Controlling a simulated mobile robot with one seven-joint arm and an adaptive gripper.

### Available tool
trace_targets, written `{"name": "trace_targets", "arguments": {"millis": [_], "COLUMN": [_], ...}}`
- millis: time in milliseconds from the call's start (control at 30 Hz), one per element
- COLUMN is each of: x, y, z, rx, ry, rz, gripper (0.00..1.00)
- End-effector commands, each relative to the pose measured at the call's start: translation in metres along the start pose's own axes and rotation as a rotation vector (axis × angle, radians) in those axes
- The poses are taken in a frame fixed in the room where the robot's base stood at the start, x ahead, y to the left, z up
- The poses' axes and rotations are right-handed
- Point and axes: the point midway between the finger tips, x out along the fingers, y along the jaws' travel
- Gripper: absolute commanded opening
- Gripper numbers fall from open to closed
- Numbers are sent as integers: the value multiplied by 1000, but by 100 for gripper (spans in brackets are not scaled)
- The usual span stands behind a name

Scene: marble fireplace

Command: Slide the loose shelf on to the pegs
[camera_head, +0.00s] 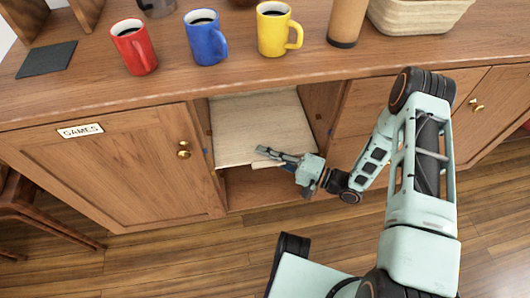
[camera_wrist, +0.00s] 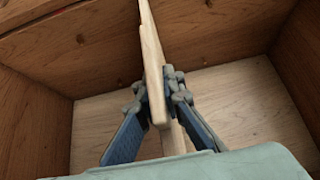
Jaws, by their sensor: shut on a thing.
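The loose shelf (camera_head: 262,120) is a pale wooden board inside the open cabinet compartment, spanning most of its width. My gripper (camera_head: 264,152) is at the shelf's front edge, right of its middle. In the wrist view the shelf (camera_wrist: 153,60) shows edge-on as a thin board, and my gripper (camera_wrist: 166,100) is shut on it, one finger on each face. Small dark round spots (camera_wrist: 120,83) show on the compartment's wood in the wrist view; I cannot tell whether they are pegs or holes. Whether the shelf rests on any peg is hidden.
The compartment's lower floor (camera_head: 255,190) is bare. A closed door labelled GAMES (camera_head: 120,165) is on the left. Small blue marks show at the left (camera_head: 206,152) and right (camera_head: 330,132) edges of the opening. Red (camera_head: 134,48), blue (camera_head: 205,38) and yellow (camera_head: 273,30) mugs stand on the top.

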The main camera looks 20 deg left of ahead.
Motion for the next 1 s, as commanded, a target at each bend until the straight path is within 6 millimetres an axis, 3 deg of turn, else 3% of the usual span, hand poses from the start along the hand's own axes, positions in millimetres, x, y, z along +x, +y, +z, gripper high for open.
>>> {"name": "trace_targets", "arguments": {"millis": [467,500,667,1000], "x": [-1,-1,-1,-5], "y": [2,2,2,4], "z": [-1,-1,-1,-1], "rx": [-2,-2,-1,1], "ry": [0,0,0,1], "rz": [-4,-3,-3,2], "gripper": [0,11,28,28]}}
